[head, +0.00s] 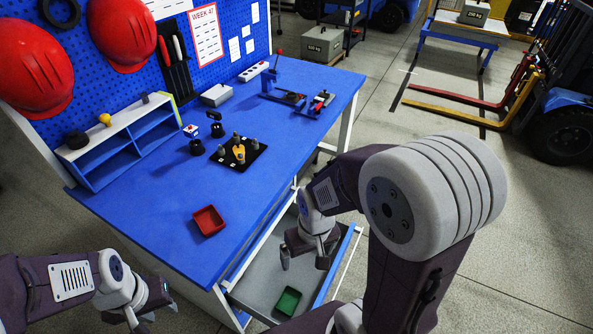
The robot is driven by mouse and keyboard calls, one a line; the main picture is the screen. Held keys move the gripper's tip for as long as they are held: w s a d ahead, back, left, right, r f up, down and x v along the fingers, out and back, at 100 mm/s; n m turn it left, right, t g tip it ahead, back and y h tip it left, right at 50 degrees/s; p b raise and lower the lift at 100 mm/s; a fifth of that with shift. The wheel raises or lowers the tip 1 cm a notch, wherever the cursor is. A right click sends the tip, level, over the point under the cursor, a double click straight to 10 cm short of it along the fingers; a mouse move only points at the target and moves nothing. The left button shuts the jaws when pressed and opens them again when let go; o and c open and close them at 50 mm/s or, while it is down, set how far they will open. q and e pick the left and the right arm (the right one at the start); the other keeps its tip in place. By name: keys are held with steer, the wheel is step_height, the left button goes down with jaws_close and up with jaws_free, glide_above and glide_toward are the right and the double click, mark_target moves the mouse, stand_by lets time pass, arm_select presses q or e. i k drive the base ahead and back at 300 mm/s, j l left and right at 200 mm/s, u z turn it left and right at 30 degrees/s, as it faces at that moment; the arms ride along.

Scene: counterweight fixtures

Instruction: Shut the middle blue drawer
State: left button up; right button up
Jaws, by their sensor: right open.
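An open drawer (262,278) with a grey floor and a blue front sticks out from under the right side of the blue workbench. A small green tray (288,302) lies inside it. I cannot tell from here whether it is the middle drawer, as the benchtop hides the others. My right gripper (304,261) is open and empty, pointing down over the drawer near its front; I cannot tell if it touches the front. My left gripper (145,321) is at the lower left, away from the drawer, and its fingers are partly cut off by the frame.
The workbench top (165,230) carries a red tray (208,221), a black fixture board (239,152), a small shelf (120,143) and a clamp device (290,97). A forklift (540,95) stands at the upper right. Concrete floor is clear beyond the drawer.

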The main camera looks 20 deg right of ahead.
mark_target(262, 283)
steer(key=k+l+z, duration=0.15)
steer(key=l+z, duration=0.2)
steer(key=k+l+z, duration=0.15)
steer(key=l+z, duration=0.2)
steer(key=j+u, duration=0.15)
steer(key=k+j, duration=0.05)
